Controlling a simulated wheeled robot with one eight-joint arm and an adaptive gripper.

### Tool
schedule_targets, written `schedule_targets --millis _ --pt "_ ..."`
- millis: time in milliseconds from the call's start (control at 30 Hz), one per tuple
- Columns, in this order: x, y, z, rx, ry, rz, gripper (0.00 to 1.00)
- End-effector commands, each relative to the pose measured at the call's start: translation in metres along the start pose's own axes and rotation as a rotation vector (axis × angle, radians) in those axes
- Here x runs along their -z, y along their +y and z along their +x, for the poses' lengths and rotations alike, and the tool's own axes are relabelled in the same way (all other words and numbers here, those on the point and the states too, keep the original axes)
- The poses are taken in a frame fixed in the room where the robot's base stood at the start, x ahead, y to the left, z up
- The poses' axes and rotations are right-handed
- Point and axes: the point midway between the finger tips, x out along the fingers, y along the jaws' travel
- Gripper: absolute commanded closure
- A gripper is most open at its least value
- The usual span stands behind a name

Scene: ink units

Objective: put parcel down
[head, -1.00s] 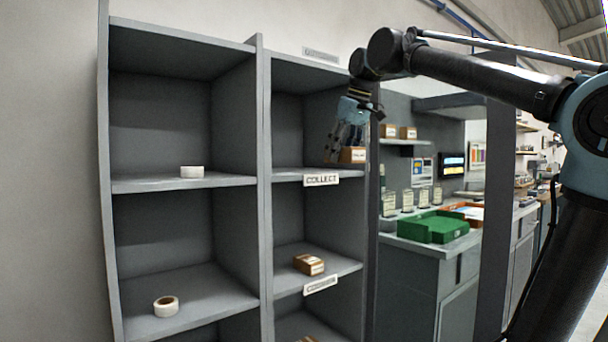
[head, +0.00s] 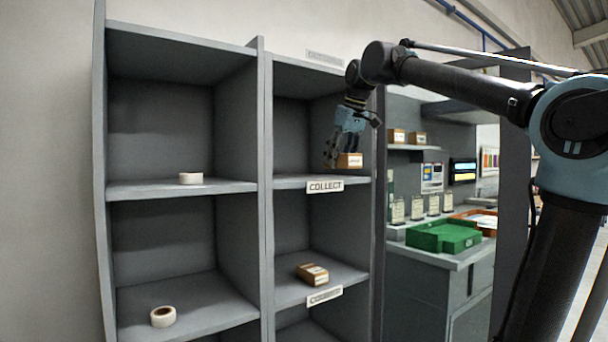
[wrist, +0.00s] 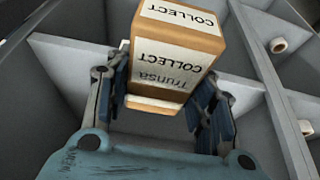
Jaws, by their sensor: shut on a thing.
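The parcel (head: 349,160) is a small brown box with white labels. In the wrist view the parcel (wrist: 172,55) shows "COLLECT" and "Trunsa" on its labels. My gripper (head: 338,158) is shut on it, with a finger on either side in the wrist view (wrist: 160,92). The parcel is inside the upper right compartment, close above the shelf board (head: 300,182) marked by a "COLLECT" sign (head: 325,187). I cannot tell whether its underside touches the board.
Another brown box (head: 312,274) lies on the shelf below. White tape rolls sit in the left column, one on the upper shelf (head: 190,178) and one lower (head: 163,316). A divider (head: 264,200) stands left of my gripper. A green tray (head: 443,236) is on the counter at right.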

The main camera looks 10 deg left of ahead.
Motion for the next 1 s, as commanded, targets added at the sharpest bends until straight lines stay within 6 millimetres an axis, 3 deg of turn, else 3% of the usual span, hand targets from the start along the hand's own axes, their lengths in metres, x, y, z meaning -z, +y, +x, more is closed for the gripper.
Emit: schedule_targets --millis 700,1000 --pt "0.118 -0.001 0.049 0.0 0.0 -0.001 0.96" --pt "0.134 -0.001 0.057 0.0 0.0 0.0 0.96"
